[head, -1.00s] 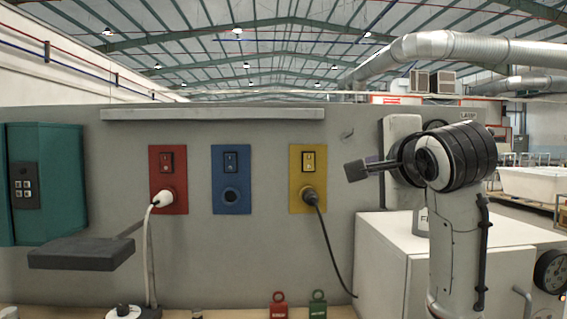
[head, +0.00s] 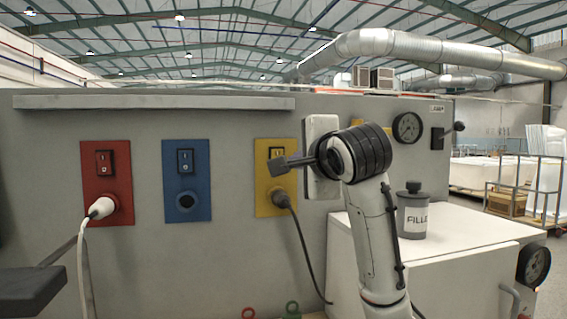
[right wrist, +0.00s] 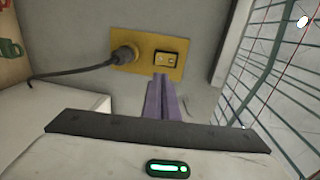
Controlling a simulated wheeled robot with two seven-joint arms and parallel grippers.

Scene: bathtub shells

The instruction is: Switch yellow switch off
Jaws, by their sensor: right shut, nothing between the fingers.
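The yellow switch (head: 277,152) is a small rocker on a yellow wall panel (head: 262,190); a black plug with a dark cable (head: 281,197) sits in the socket below it. My right gripper (head: 274,165) is shut and empty, its fingers level and in front of the panel, overlapping the lower edge of the switch. In the right wrist view the fingertips (right wrist: 160,76) show just beside the switch (right wrist: 165,59); I cannot tell whether they touch. The switch's on or off position is unclear.
A blue panel (head: 199,209) and a red panel (head: 92,187) with a white plug (head: 103,207) are to the left. A white cabinet (head: 445,285) bearing a grey canister (head: 412,214) stands right. A dark slab (head: 30,290) juts out at lower left.

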